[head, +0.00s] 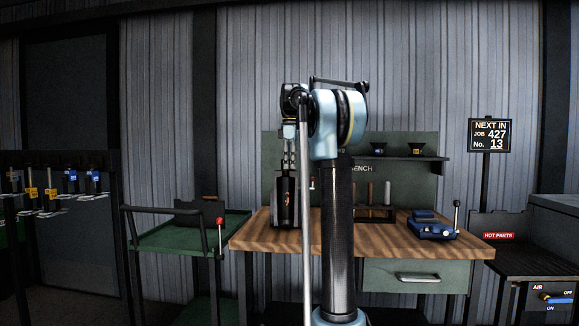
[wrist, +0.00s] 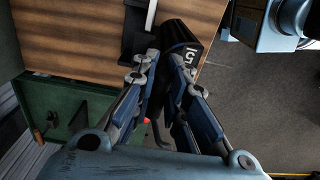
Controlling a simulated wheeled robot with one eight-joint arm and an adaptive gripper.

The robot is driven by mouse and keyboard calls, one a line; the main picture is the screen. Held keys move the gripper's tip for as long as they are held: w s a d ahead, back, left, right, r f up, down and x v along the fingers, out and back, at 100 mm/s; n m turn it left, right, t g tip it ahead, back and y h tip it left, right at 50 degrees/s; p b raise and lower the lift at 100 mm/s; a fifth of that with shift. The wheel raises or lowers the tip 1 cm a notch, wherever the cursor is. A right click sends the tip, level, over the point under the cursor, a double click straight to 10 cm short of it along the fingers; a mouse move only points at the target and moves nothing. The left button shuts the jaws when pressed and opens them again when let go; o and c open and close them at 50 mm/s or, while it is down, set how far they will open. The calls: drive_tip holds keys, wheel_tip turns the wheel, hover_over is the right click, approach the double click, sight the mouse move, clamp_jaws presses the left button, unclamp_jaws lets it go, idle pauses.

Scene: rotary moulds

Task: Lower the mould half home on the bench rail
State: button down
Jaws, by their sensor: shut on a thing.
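My gripper (head: 289,158) points down over the left part of the wooden bench (head: 262,238). It is shut on a dark mould half (head: 286,196), which hangs upright below the fingers close to the bench top. In the wrist view my gripper (wrist: 165,62) has its fingers on both sides of the black mould half (wrist: 180,33), which carries a white number partly hidden by a finger. A black bar with a white strip (wrist: 150,14), perhaps the bench rail, lies beside the mould half there. Whether the mould half touches it I cannot tell.
A blue clamp-like device (head: 432,228) sits at the bench's right. A rack with upright tools (head: 375,212) stands behind my arm. A green cart (head: 170,240) stands left of the bench, with a red-knobbed lever (head: 220,222) between. A hot-parts stand (head: 500,237) is at right.

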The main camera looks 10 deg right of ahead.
idle(0.3)
drive_tip(key=c, duration=1.5)
unclamp_jaws()
drive_tip(key=shift+s, duration=0.1)
drive_tip(key=shift+f, duration=0.1)
wheel_tip(320, 180, up, 12)
drive_tip(key=shift+w, duration=0.2)
drive_tip(key=shift+r, duration=3.5)
